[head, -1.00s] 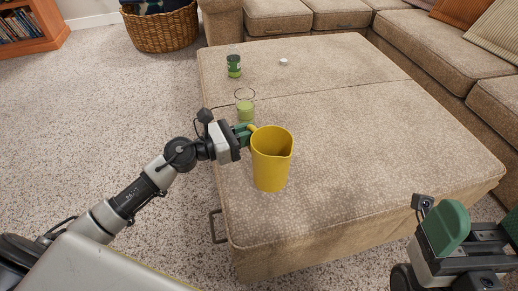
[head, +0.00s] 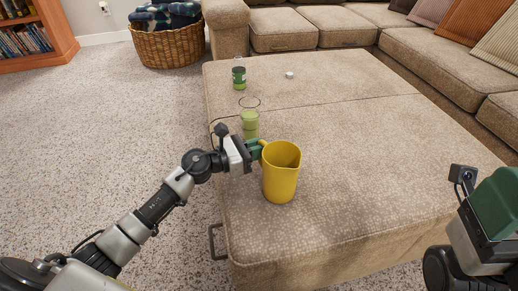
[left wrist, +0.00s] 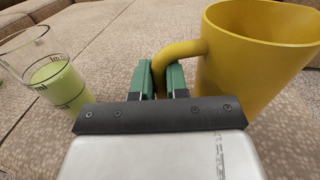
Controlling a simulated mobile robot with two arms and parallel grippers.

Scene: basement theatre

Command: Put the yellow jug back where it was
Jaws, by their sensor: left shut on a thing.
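The yellow jug (head: 281,174) is upright at the near left part of the beige ottoman (head: 350,160), its spout toward the right. In the head view I cannot tell whether its base touches the ottoman. My left gripper (head: 257,149) is shut on the jug's handle. In the left wrist view the green fingers (left wrist: 165,80) pinch the handle from both sides, and the jug (left wrist: 250,60) stands to their right. My right gripper (head: 496,205) shows partly at the right edge, away from the jug; its fingertips are not clear.
A glass with green liquid (head: 250,124) stands just behind my left gripper, and also left of it in the wrist view (left wrist: 60,82). A green can (head: 239,78) and a small white item (head: 289,75) are farther back. The ottoman's right side is clear.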

